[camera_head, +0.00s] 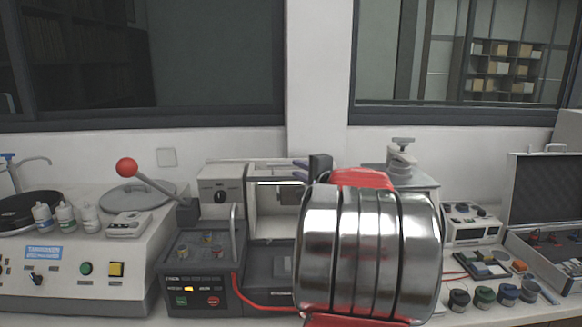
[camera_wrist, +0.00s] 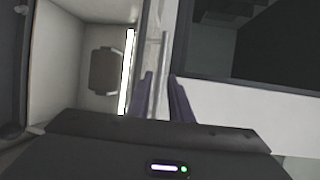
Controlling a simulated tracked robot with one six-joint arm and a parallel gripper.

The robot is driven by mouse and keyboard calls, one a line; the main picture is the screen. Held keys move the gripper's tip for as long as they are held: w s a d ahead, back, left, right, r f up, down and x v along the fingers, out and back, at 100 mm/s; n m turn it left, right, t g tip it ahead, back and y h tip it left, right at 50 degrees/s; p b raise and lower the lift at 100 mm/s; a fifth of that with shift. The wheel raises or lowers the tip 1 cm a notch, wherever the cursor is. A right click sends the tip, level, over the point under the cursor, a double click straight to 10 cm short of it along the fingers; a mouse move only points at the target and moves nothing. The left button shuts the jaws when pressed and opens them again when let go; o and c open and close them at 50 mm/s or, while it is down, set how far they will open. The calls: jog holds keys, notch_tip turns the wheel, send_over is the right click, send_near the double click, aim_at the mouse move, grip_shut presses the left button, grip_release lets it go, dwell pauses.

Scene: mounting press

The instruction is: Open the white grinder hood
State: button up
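The white grinder hood (camera_head: 266,215) is behind my arm in the middle of the head view, boxy, with its lit inside visible from the front. My arm hides its right part. In the wrist view the pale inside of the hood (camera_wrist: 60,50) is at the left, with a bright light strip and a dark grey part. Contact with the bar cannot be told.
A mounting press with a red-knobbed lever (camera_head: 126,168) stands left of the hood. A white-and-grey device (camera_head: 401,160) stands behind my arm on the right. An open case (camera_head: 545,190) and several small coloured pots are farther right. The wall and window lie close behind.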

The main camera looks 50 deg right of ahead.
aim_at(291, 166)
jog(key=shift+x, duration=3.05)
grip_shut()
